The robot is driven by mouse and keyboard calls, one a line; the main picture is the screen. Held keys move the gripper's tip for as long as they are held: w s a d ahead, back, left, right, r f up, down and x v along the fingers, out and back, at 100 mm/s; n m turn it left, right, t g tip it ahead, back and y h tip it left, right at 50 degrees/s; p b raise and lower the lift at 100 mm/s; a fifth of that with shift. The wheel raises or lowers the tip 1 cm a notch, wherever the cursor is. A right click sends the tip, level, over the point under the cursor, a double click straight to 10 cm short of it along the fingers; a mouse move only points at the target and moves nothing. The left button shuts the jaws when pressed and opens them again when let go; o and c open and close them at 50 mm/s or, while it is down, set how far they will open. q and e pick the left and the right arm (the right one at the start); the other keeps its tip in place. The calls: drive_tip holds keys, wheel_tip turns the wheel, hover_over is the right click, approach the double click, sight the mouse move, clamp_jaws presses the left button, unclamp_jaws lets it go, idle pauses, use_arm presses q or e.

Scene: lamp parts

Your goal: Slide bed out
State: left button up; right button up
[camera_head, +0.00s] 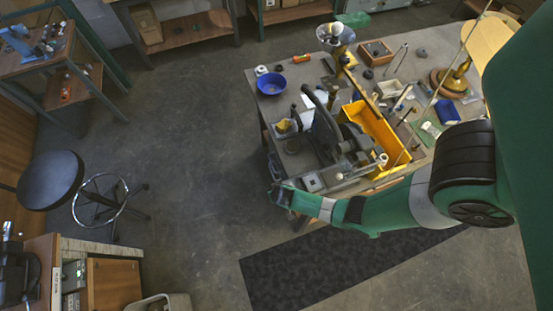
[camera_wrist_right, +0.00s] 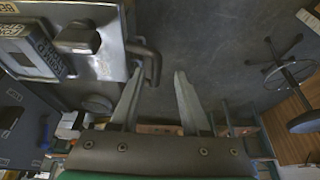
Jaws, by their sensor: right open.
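A dark machine with a round black guard (camera_head: 325,135) stands at the near left corner of the workbench. Its grey metal bed (camera_head: 345,182) lies along the bench's front edge. The bed (camera_wrist_right: 105,15) fills the upper left of the right wrist view, with a dark bent handle (camera_wrist_right: 148,52) at its edge. My right gripper (camera_head: 276,190) is at the bed's left end. In its wrist view, the right gripper (camera_wrist_right: 158,76) is open, and the handle comes down between the fingers, nearer the left one. I cannot tell whether they touch. My left gripper is not in view.
A yellow bin (camera_head: 372,130) sits behind the machine on the crowded workbench. A blue bowl (camera_head: 271,84) is near the bench's left edge. A stool (camera_head: 50,180) stands far left. A dark mat (camera_head: 335,262) lies on the floor in front.

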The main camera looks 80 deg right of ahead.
drive_tip(key=p+v, duration=0.6)
drive_tip(key=v, duration=0.1)
drive_tip(key=shift+r, duration=0.3)
idle(0.3)
